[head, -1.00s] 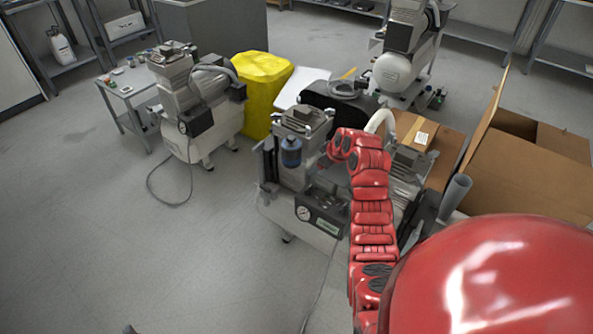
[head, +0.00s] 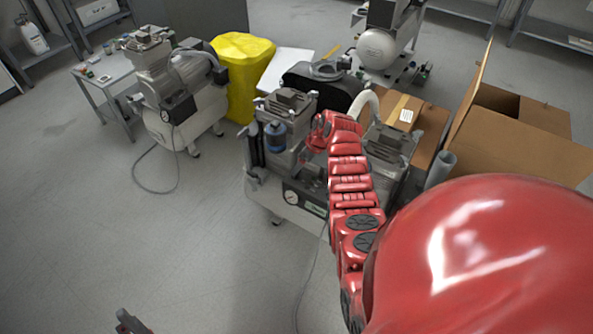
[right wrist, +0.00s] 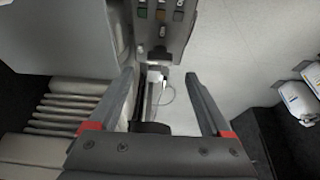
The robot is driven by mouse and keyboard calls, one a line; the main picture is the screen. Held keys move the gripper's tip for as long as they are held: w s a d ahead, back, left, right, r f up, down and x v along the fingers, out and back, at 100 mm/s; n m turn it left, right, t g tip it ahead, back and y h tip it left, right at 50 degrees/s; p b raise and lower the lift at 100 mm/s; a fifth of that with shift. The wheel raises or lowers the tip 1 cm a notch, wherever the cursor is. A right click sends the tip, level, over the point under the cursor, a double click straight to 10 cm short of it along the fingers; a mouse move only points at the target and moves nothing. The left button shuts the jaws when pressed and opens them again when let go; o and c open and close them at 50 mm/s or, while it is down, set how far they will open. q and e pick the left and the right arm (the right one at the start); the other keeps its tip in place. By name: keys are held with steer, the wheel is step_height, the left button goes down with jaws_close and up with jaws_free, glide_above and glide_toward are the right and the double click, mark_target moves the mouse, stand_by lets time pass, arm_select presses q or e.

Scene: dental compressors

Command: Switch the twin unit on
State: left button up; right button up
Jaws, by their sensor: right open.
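The twin unit (head: 285,110), a grey compressor with two pump heads and a white tank, stands mid-floor in the head view. Its front has a dark control box (head: 311,204) with a round gauge (head: 291,197). My right arm reaches over it and hides part of its right side. My right gripper (right wrist: 159,74) is open and empty in the right wrist view. Beyond its fingertips, at the top, is a grey panel (right wrist: 163,28) with small coloured controls, apart from the fingers. A grey tip (head: 130,322), probably my left gripper, shows at the bottom edge of the head view.
Another compressor (head: 180,95) stands to the left, beside a small cart (head: 105,85). Cardboard boxes (head: 530,145) crowd the right, and another unit (head: 385,45) stands at the back. The floor (head: 90,220) at front left is clear.

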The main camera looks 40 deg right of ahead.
steer(key=b+x, duration=0.1)
steer(key=x, duration=0.3)
steer(key=shift+b, duration=0.35)
steer(key=shift+w+a+f+b, duration=0.15)
steer(key=shift+w+f+b, duration=0.15)
steer(key=shift+f+b, duration=0.3)
jaws_close()
